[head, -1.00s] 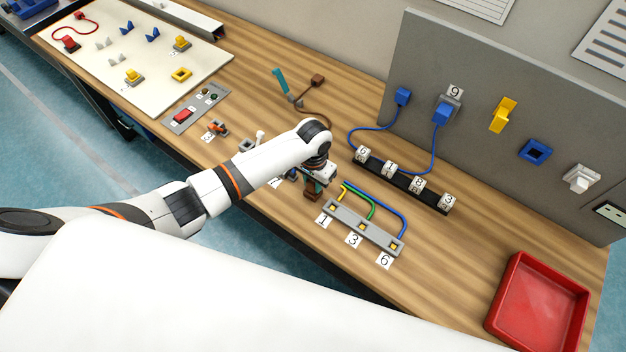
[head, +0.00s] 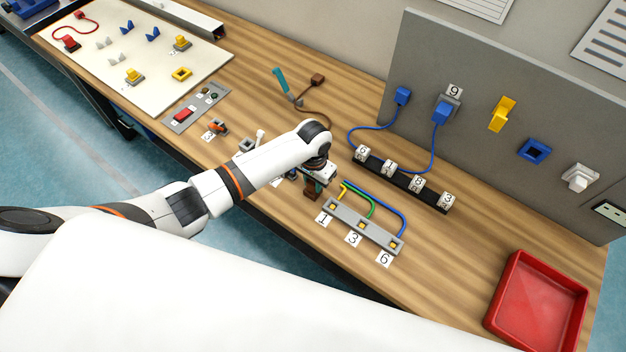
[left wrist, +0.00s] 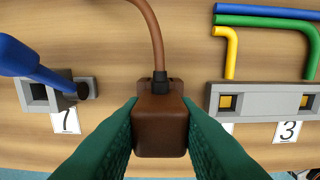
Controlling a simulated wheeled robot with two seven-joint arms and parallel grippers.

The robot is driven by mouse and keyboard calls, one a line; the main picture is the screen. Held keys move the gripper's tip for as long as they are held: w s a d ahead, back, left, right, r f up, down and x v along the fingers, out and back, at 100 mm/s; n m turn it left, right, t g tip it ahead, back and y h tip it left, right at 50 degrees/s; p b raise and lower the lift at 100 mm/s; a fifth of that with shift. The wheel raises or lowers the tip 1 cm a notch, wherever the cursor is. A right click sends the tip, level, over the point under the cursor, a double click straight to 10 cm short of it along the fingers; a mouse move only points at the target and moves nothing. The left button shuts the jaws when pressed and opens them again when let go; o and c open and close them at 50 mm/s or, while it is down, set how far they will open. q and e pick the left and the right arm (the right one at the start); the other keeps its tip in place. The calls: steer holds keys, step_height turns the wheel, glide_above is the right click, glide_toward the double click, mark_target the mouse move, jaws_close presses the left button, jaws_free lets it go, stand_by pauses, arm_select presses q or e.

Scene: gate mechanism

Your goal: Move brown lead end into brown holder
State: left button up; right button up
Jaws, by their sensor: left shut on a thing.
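A brown lead end (left wrist: 160,125), a block with a brown cable leaving its far side, sits between the green fingers of my left gripper (left wrist: 158,132). The gripper is shut on it. In the head view my left gripper (head: 317,184) holds the brown block (head: 311,194) by the front side of the bench, left of the grey block labelled 1. The lead's other brown end (head: 317,80) lies farther back, with its cable (head: 325,115) curving forward and passing behind my arm. My right gripper is not in view.
A grey socket block (head: 362,228) with yellow, green and blue leads is just right of the gripper. A blue-handled part (left wrist: 30,65) by label 7 is to its left. A black number strip (head: 405,182) lies behind; a red tray (head: 537,305) is far right.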

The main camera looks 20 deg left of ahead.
arm_select(q)
steer(key=shift+s+f, duration=0.1)
steer(key=shift+f, duration=0.05)
steer(key=o, duration=1.1)
step_height(320, 180, up, 12)
steer(key=b, duration=0.1)
steer(key=shift+b, duration=0.3)
